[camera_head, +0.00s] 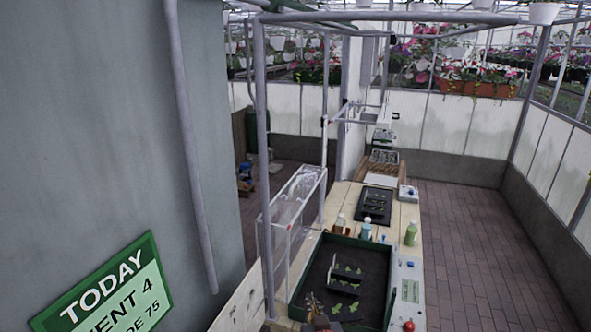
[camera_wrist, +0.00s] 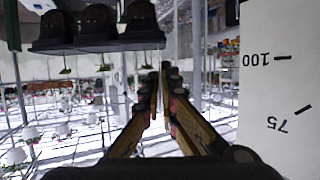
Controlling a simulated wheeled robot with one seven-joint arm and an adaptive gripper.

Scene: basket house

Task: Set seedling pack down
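A black pack of cells with small green seedlings (camera_head: 343,286) shows within the green-rimmed soil tray (camera_head: 296,298) on the near bench in the head view. Whether it rests on the soil is unclear. In the wrist view, black cells (camera_wrist: 95,28) with seedlings pointing down the picture are at the upper left, beside the fingertips and not between them. My gripper (camera_wrist: 163,70) has its fingertips together, with nothing visible between them. In the head view my gripper (camera_head: 315,303) is small and partly cut off near the tray's front left.
Bottles (camera_head: 410,234) stand between the trays. A clear-sided box (camera_head: 293,210) and grey posts border the left. The brick floor (camera_head: 470,240) at right is clear. A white scale panel (camera_wrist: 280,80) is close by.

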